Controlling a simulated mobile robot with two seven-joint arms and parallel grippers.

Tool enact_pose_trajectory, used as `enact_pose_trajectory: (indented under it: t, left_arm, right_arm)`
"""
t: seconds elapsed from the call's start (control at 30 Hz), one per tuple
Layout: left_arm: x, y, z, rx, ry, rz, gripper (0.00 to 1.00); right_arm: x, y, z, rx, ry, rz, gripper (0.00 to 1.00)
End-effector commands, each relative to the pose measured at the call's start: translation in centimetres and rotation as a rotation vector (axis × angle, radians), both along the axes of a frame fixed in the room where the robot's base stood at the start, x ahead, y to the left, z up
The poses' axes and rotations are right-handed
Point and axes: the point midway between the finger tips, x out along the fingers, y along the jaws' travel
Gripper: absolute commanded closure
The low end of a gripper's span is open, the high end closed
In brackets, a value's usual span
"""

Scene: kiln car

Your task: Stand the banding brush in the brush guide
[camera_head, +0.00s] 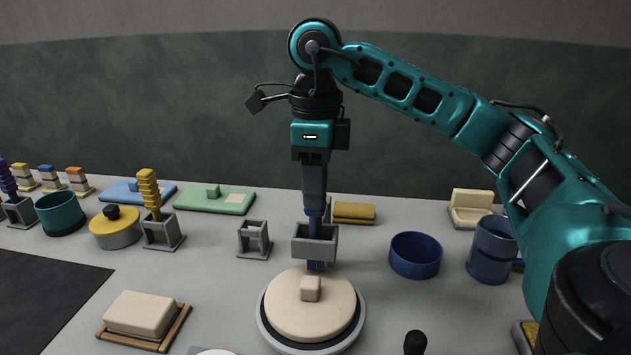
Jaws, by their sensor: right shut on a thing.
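My right gripper (314,197) points straight down and is shut on the blue banding brush (315,227), gripping its upper end. The brush is upright. Its handle goes down behind the front wall of the grey square brush guide (314,248), and blue bristles show below it, so it appears to pass through the guide. The guide hides the middle of the brush. Below is a round cream disc (290,315) on a grey wheel, with a small cream block (311,288) on top. I cannot tell whether the bristles touch the disc. My left gripper is not in view.
An empty grey holder (254,241) stands left of the guide; another holds a yellow brush (150,190). A blue bowl (415,255) and blue cup (491,250) stand right. A cream block on a wooden tray (176,328) lies front left. Sponges (355,212) lie behind.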

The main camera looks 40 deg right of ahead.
Motion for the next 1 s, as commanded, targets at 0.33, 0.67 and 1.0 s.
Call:
enact_pose_trajectory:
  t: [0.33, 0.67, 1.0]
  left_arm:
    - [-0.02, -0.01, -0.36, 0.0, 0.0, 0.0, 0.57]
    - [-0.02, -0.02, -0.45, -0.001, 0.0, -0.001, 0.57]
    - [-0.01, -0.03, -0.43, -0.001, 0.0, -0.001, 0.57]
  right_arm:
    - [0.0, -0.01, -0.46, 0.001, -0.001, 0.0, 0.94]
    - [0.0, -0.01, -0.6, 0.001, -0.001, 0.0, 0.94]
    - [-0.01, -0.01, -0.6, 0.0, 0.0, 0.0, 0.36]
